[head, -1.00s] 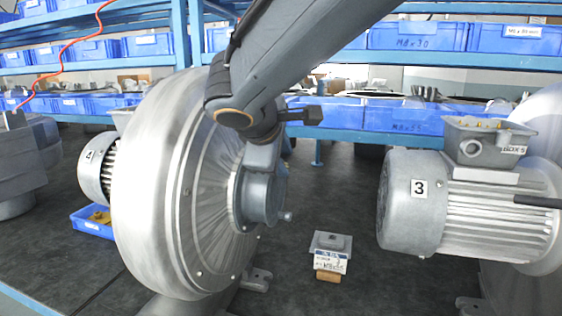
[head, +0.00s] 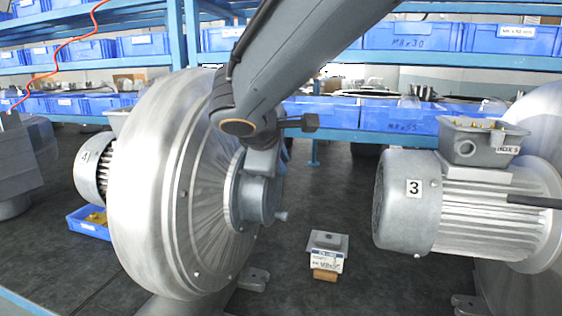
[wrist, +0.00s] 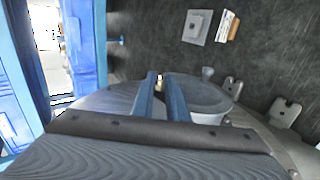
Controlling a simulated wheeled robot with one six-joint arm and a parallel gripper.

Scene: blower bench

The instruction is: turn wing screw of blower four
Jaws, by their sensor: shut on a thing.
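Blower four (head: 165,190) stands left of centre in the head view, a large round silver housing with its motor (head: 90,170) marked 4 behind it. A grey inlet pipe (head: 258,198) sticks out of its face, with a small knob low on its right. In the wrist view, my gripper (wrist: 160,84) has its two blue fingers close together above the inlet pipe. It is shut on a small brass-coloured wing screw (wrist: 160,79), mostly hidden between the fingertips. In the head view my arm hides much of this contact.
Blower three's motor (head: 415,205) stands to the right. A small grey box with a label (head: 328,250) lies on the dark bench between the blowers. Blue bins (head: 405,118) fill the shelves behind.

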